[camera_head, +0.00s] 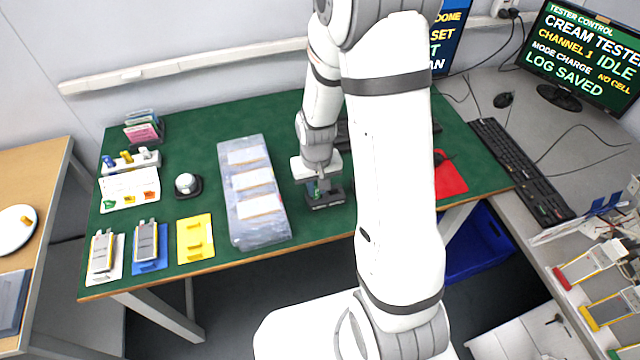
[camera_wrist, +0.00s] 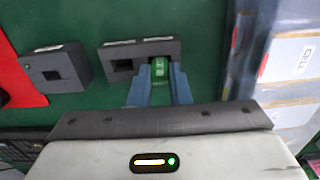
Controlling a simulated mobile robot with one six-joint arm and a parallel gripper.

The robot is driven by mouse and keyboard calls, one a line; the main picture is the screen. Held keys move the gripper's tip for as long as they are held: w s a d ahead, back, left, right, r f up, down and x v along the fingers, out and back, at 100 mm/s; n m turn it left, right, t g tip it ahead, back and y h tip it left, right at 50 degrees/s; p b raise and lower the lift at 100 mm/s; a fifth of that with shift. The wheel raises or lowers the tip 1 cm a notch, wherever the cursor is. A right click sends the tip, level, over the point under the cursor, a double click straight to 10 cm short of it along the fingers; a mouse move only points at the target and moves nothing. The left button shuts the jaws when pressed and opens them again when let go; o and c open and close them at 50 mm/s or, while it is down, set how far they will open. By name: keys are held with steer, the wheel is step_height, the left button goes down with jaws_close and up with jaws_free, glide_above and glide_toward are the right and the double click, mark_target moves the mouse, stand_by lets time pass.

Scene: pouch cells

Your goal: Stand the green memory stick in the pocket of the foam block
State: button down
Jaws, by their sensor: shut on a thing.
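The green memory stick (camera_wrist: 160,68) is between the fingers of my gripper (camera_wrist: 157,84) in the wrist view, and my gripper is shut on it. It also shows as a small green patch (camera_head: 317,190) under the wrist in the head view. A dark grey foam block (camera_wrist: 110,53) with a pale label strip lies right at the stick. A dark square opening shows in the block left of the stick. The stick overlaps the block's right part; I cannot tell whether its lower end is inside a pocket or above it. The block (camera_head: 327,203) also shows in the head view.
A second dark block (camera_wrist: 73,85) with a square hole lies left in the wrist view, near a red mat (camera_head: 450,178). A clear tray of cells (camera_head: 242,223) stands close on the other side. The green table's front edge is near.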

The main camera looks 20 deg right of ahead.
steer(key=c, duration=1.3)
jaws_free()
steer(key=shift+s+r, duration=0.1)
steer(key=shift+r, duration=4.1)
steer(key=s+r+t, duration=0.1)
steer(key=s+r, duration=0.3)
steer(key=r, duration=0.1)
steer(key=s+r+t, duration=0.1)
steer(key=s+r, duration=0.4)
steer(key=s+d+r, duration=0.1)
steer(key=s+r, duration=0.3)
steer(key=r, duration=0.1)
steer(key=shift+s+r+t, duration=0.1)
steer(key=shift+s+t, duration=0.3)
steer(key=shift+c, duration=0.3)
